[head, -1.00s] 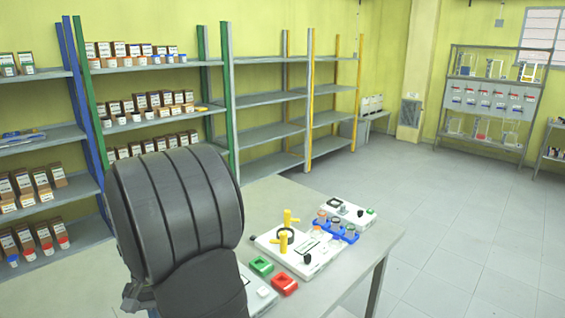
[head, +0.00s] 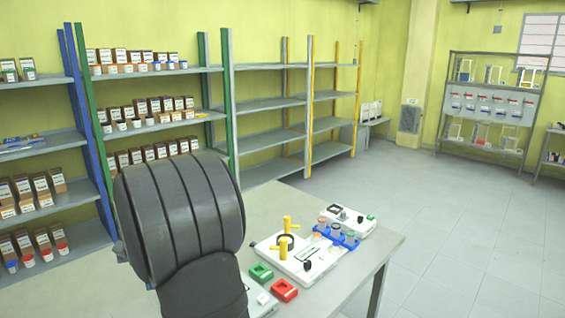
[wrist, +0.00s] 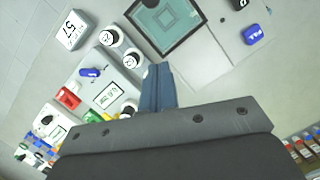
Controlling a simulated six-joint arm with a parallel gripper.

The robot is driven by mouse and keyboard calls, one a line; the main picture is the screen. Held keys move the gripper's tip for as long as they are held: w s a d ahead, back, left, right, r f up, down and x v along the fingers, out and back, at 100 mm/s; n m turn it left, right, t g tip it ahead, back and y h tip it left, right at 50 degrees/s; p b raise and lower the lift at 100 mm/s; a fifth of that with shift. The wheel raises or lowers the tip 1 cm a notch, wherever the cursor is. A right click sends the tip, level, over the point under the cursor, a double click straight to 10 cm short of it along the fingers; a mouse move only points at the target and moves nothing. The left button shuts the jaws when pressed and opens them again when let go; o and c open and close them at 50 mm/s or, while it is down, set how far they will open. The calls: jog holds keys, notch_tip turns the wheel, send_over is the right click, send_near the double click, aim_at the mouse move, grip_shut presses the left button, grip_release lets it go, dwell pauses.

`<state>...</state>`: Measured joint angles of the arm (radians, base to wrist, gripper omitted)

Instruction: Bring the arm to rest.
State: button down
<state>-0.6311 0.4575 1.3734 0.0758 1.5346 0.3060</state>
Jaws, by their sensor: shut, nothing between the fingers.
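My gripper (wrist: 157,70) shows in the wrist view as two blue-grey fingers pressed together, with nothing held between them. It hangs above a pale bench (wrist: 205,65), apart from the items below. In the head view the gripper is hidden; a large dark ribbed part of my arm (head: 180,215) fills the lower left centre.
In the head view, a white station with yellow posts (head: 300,262), a blue rack (head: 338,236), a green tray (head: 260,273) and a red tray (head: 284,290) sit on the bench. Shelves (head: 265,105) line the wall. The wrist view shows a dark-framed square (wrist: 166,22).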

jog(key=x, duration=0.9)
jog(key=s, duration=0.1)
jog(key=s+d+f, duration=0.1)
jog(key=s, duration=0.2)
jog(key=shift+s+d+f, duration=0.1)
jog(key=shift+d+f, duration=0.05)
jog(key=shift+f, duration=0.05)
jog(key=w+a, duration=0.7)
jog(key=w, duration=0.2)
jog(key=w+a, duration=0.1)
jog(key=w, duration=0.1)
jog(key=shift+a+r, duration=0.1)
jog(key=shift+r, duration=0.1)
notch_tip(320, 180, up, 13)
jog(key=s+m+t, duration=0.1)
jog(key=m, duration=0.5)
jog(key=shift+s+a+m, duration=0.35)
jog(key=shift+a+m, duration=0.05)
jog(key=shift+a, duration=0.05)
jog(key=shift+f, duration=0.1)
